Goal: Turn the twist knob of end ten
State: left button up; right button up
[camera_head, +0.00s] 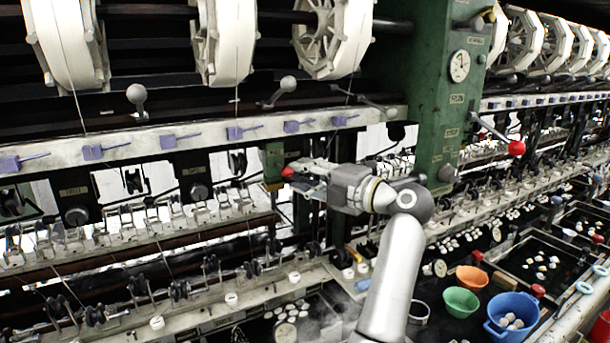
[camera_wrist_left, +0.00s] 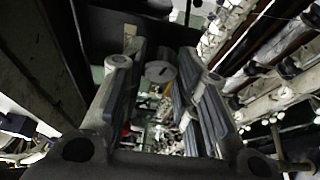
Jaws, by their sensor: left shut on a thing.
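My left gripper (camera_head: 300,178) reaches in from the lower right of the head view, in front of the machine just left of the green post. The gripper is shut on this knob. In the head view the gripper hides the knob. Other dark round knobs show along the frame, one at left (camera_head: 76,215) and one at centre (camera_head: 198,192). I cannot read which end each belongs to.
A red ball-ended lever (camera_head: 288,172) shows at the gripper's tip, and another (camera_head: 516,148) right of the green post (camera_head: 445,90). White reels (camera_head: 230,40) hang above. Green (camera_head: 460,301), orange (camera_head: 472,278) and blue (camera_head: 511,318) bowls stand at lower right.

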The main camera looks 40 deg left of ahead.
pick_arm(q)
jog(key=shift+f+m, duration=0.1)
jog(key=shift+m, duration=0.4)
jog(key=o, duration=1)
jog(key=shift+d, duration=0.1)
jog(key=shift+o, duration=0.2)
jog(key=d, duration=0.7)
jog(key=shift+w+d, duration=0.25)
jog(key=shift+w, duration=0.2)
